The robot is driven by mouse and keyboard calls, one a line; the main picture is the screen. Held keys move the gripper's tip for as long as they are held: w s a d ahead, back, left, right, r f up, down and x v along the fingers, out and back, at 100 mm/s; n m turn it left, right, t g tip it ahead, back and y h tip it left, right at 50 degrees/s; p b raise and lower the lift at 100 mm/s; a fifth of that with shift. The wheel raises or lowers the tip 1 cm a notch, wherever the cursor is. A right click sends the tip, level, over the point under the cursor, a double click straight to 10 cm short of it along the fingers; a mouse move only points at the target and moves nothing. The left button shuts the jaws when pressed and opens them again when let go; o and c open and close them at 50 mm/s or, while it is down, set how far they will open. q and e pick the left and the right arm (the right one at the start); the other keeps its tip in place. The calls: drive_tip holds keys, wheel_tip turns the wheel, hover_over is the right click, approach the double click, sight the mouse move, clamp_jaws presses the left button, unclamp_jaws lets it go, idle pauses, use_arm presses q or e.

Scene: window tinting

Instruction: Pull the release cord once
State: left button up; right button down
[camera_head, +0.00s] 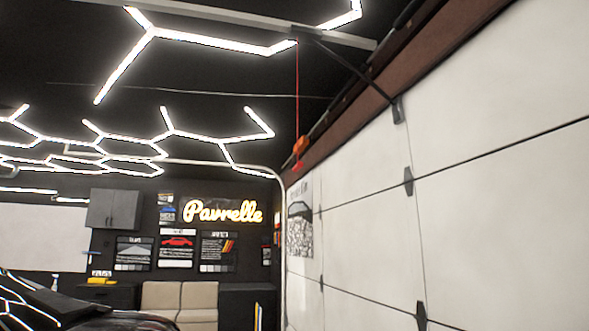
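The red release cord (297,95) hangs straight down from the dark opener arm near the ceiling rail, left of the garage door. At its lower end is a handle (298,165), red, with an orange piece (300,145) just above it. The white sectional garage door (480,150) fills the right side and appears closed. A dark arm (350,65) runs from the rail to a bracket on the door's upper part. Neither of my grippers shows in the head view.
A dark car (60,315) stands at the lower left. A beige sofa (180,298), dark cabinets (105,293) and a lit "Pavrelle" sign (222,211) are at the back wall. A curved door track (284,225) stands left of the door. The air around the cord looks clear.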

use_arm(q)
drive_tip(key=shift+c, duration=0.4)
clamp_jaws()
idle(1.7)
